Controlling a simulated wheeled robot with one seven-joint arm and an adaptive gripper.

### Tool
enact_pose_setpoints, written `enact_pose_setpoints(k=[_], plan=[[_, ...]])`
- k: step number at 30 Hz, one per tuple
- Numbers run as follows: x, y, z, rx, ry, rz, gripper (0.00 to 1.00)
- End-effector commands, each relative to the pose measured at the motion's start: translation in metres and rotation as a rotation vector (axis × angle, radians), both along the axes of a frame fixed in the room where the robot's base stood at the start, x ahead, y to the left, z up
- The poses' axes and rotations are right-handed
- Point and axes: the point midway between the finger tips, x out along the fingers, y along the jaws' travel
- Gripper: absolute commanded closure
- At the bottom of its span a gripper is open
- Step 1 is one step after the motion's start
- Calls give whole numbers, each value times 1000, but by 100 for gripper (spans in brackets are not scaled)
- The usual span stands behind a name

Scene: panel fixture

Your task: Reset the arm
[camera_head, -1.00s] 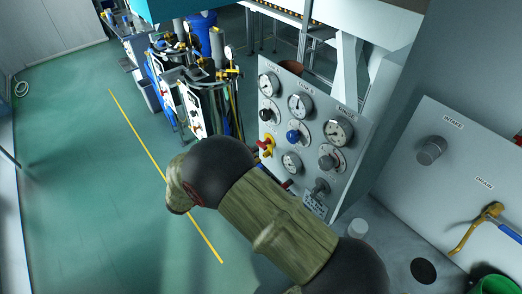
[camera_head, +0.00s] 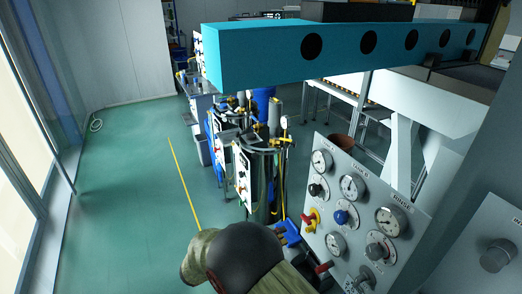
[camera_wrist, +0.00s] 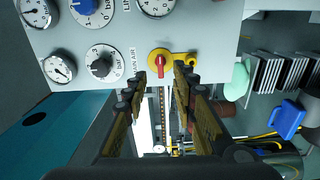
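My gripper (camera_wrist: 159,78) shows in the wrist view with its two dark fingers apart and nothing held between them. The grey gauge panel (camera_wrist: 205,25) fills the upper part of that view, with a yellow valve with a red handle (camera_wrist: 160,63) just beyond and between the fingertips; I cannot tell whether they touch it.
A teal beam with round holes (camera_head: 340,42) crosses the upper head view. Carts with cylinders and hoses (camera_head: 250,170) stand behind the panel. A blue item (camera_head: 290,232) is beside its left edge. Green floor with a yellow line (camera_head: 185,180) lies open at left.

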Motion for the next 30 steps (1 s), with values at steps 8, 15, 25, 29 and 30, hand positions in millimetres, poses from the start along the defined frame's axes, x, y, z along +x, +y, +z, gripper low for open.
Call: enact_pose_setpoints(k=[8, 15, 25, 29, 30], plan=[[-11, -5, -34, 16, 251, -9, 73], [-77, -22, -76, 194, 633, -76, 73], [-159, -33, -46, 695, 838, -106, 73], [-184, -32, -21, 921, 810, -77, 73], [-190, -32, -12, 986, 788, -64, 73]])
